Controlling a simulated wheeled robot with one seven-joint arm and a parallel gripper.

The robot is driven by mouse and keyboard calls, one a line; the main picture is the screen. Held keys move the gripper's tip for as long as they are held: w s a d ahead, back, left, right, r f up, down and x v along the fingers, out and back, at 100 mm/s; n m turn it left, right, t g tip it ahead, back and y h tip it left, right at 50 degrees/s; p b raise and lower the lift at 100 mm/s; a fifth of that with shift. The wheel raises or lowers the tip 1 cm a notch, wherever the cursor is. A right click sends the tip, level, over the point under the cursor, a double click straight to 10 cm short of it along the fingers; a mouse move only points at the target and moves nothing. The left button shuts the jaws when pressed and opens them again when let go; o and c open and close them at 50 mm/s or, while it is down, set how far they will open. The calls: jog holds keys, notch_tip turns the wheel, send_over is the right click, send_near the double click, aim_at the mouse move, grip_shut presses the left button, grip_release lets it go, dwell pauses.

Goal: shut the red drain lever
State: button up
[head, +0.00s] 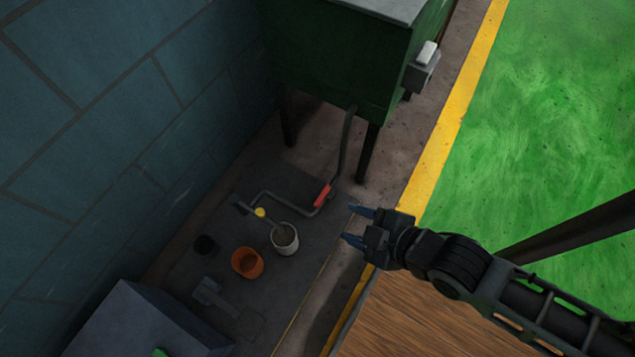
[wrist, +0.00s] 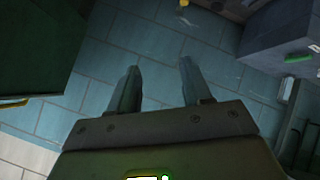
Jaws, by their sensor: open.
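The red drain lever (head: 322,196) sits on a grey pipe (head: 270,197) that comes down from the dark green tank and bends across to the left. In the head view my gripper (head: 350,224) is right of the lever and a little lower in the picture, apart from it. Its two blue-grey fingers are spread and point left, with nothing between them. The wrist view shows the open fingers (wrist: 158,72) against the blue tiled wall. I cannot make out the red lever in that view.
The dark green tank (head: 330,60) stands on legs above the pipe. A grey box (head: 140,325) is at lower left, the tiled wall (head: 100,120) behind.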

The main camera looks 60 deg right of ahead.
jog(key=w+d+f+n+g+b, duration=0.1)
jog(key=w+f+b, duration=0.15)
jog(key=f, duration=0.45)
jog(key=w+d+f+n+g+b, duration=0.1)
jog(key=w+f+n, duration=0.15)
jog(key=f, duration=0.35)
jog(key=n+g+y+b, duration=0.2)
jog(key=n+g+b, duration=0.7)
jog(key=b, duration=0.6)
send_over(321, 197)
jog(key=shift+n+t, duration=0.25)
jog(key=shift+t, duration=0.15)
notch_tip(321, 197, down, 22)
jog(key=shift+a+r, duration=0.1)
notch_tip(321, 197, down, 8)
jog(key=b, duration=0.3)
jog(key=shift+r+b, duration=0.25)
jog(key=shift+b, duration=0.15)
jog(key=shift+c, duration=0.4)
grip_shut()
